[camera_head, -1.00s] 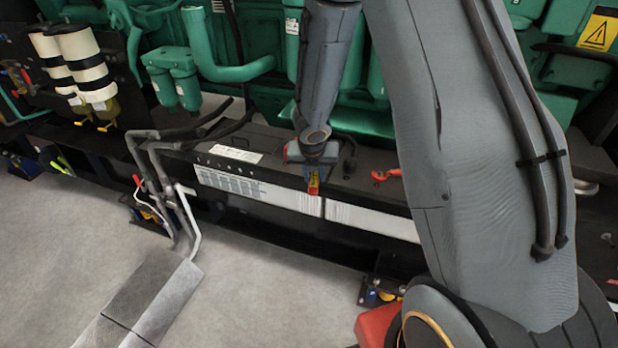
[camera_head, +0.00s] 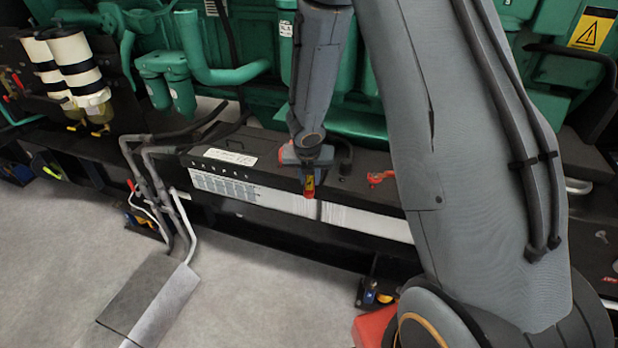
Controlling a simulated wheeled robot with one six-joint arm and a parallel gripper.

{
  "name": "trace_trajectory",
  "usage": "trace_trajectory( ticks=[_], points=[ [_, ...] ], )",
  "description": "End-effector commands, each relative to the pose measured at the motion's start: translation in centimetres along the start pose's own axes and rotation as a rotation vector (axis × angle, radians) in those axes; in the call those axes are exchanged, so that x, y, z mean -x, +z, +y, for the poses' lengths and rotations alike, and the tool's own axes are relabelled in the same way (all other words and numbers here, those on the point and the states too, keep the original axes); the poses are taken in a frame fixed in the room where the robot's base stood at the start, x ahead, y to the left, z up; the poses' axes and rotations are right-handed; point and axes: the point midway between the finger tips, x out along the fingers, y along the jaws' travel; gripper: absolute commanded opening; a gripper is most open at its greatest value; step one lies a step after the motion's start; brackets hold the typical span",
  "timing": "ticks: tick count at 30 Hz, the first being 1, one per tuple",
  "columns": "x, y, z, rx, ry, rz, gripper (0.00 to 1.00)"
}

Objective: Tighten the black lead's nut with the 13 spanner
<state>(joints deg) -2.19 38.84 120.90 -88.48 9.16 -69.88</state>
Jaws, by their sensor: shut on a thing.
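My gripper (camera_head: 310,172) hangs over the front edge of the dark battery box, its jaws pointing down. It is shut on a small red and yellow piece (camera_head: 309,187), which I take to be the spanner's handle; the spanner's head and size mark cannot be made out. A black lead (camera_head: 346,155) comes down to the box top just right of my gripper. Its nut is too small or hidden to see. A red-orange terminal piece (camera_head: 380,177) lies on the box top further right, beside my arm.
The battery box (camera_head: 268,147) has a white label on top and a pale front strip. The green engine (camera_head: 240,40) is close behind.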

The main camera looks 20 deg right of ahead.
Motion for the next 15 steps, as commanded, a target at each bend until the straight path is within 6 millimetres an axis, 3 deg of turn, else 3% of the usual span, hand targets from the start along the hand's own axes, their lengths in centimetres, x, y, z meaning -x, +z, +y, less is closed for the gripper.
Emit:
trace_trajectory(
  ticks=[15],
  points=[
    [-0.96,-0.39,0.05,0.001,0.0,0.0,0.0]
  ],
)
